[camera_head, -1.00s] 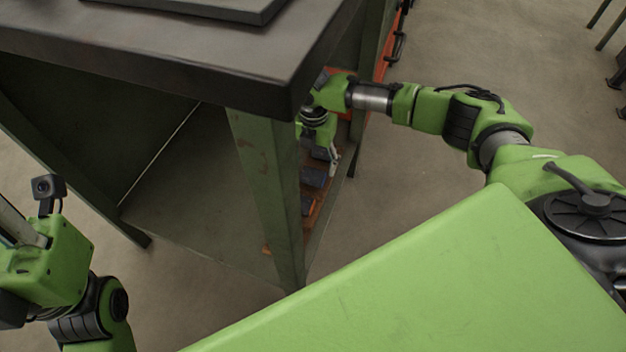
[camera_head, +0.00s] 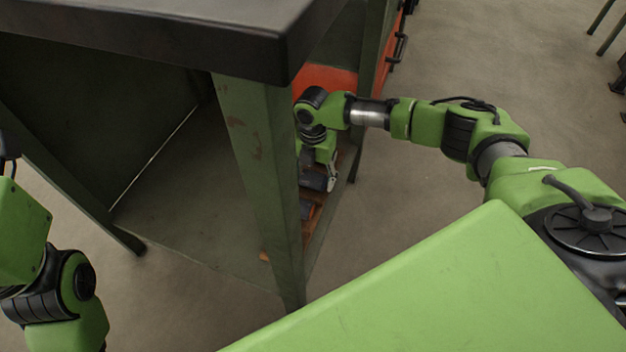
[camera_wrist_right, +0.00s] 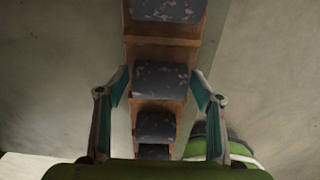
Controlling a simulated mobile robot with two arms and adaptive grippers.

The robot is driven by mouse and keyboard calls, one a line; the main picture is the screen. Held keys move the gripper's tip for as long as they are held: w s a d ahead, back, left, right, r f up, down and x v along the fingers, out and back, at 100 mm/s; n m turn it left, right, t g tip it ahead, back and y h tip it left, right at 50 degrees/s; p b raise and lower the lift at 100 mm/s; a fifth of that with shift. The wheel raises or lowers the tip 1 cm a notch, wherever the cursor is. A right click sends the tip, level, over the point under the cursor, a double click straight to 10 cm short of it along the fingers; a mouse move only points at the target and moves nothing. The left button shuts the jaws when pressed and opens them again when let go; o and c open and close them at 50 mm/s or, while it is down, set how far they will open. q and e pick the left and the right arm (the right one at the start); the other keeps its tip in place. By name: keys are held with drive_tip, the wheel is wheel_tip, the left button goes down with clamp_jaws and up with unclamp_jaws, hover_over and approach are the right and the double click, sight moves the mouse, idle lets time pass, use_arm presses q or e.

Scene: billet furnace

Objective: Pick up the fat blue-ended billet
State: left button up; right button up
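Several dark, speckled billets lie in a row on a brown wooden rack (camera_wrist_right: 165,52) in the right wrist view. The nearest to the fingers is a wide billet (camera_wrist_right: 162,80); another (camera_wrist_right: 168,10) lies above it, and smaller-looking ones (camera_wrist_right: 156,125) lie below. No blue end can be made out. My right gripper (camera_wrist_right: 160,85) is open, with one finger on each side of the wide billet; contact cannot be told. In the head view, the right gripper (camera_head: 322,178) is at the rack under the table, partly hidden by the table leg. My left gripper is out of view.
A dark-topped table (camera_head: 150,40) with a green leg (camera_head: 255,180) stands close in front of the right gripper. A low shelf (camera_head: 190,210) spans beneath it. An orange surface (camera_head: 330,78) lies behind. Open floor (camera_head: 410,190) is to the right.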

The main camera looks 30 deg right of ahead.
drive_tip(key=c, duration=1.2)
drive_tip(key=shift+w, duration=0.1)
clamp_jaws()
drive_tip(key=shift+r, duration=0.2)
